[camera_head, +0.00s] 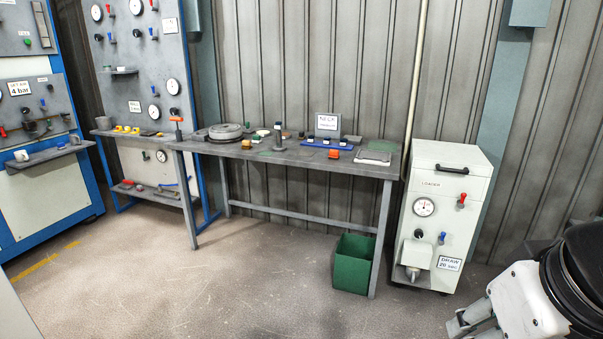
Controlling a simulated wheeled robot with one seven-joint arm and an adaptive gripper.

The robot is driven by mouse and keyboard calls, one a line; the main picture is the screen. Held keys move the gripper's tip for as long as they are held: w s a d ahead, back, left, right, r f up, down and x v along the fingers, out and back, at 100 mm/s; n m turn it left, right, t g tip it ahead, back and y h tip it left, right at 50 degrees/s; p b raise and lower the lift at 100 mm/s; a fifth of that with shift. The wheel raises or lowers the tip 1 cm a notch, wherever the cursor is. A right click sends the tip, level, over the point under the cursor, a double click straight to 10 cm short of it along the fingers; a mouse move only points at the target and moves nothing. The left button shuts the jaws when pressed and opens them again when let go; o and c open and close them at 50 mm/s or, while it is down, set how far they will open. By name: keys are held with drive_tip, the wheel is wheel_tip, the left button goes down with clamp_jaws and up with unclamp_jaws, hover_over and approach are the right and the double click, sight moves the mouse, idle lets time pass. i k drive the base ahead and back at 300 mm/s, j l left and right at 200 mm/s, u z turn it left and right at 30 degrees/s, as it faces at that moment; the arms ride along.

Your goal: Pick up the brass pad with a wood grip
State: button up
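I cannot make out for certain a brass pad with a wood grip; things on the grey workbench (310,158) are small at this distance. A small orange-brown piece (334,154) lies near the bench's middle front and could be brass or wood, but its form is unclear. A dark upright piece with a light top (279,136) stands left of it. My gripper (466,321) shows in the bottom right corner, cut by the frame edge, far from the bench. Its finger gap is not clear, and I see nothing held.
A round grey disc (225,131) and a blue tray (328,143) are on the bench. A green bin (353,263) stands under its right end. A white loader cabinet (446,215) stands right of it. Gauge panels (143,60) line the left. The floor in front is clear.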

sight(246, 144)
drive_tip(key=i+u, duration=0.15)
drive_tip(key=i, duration=0.35)
drive_tip(key=i+l+u, duration=0.1)
drive_tip(key=i, duration=0.35)
drive_tip(key=i+l+u, duration=0.15)
drive_tip(key=i, duration=0.35)
drive_tip(key=i+l+u, duration=0.1)
drive_tip(key=i, duration=0.35)
drive_tip(key=i+l+u, duration=0.35)
drive_tip(key=i+j, duration=0.1)
drive_tip(key=i, duration=0.35)
drive_tip(key=i+j+z, duration=0.1)
drive_tip(key=i, duration=0.35)
drive_tip(key=i+j, duration=0.15)
drive_tip(key=i, duration=0.35)
drive_tip(key=i+j+z, duration=0.1)
drive_tip(key=i, duration=0.35)
drive_tip(key=i+j+z, duration=0.1)
drive_tip(key=i+j, duration=0.15)
drive_tip(key=i, duration=0.2)
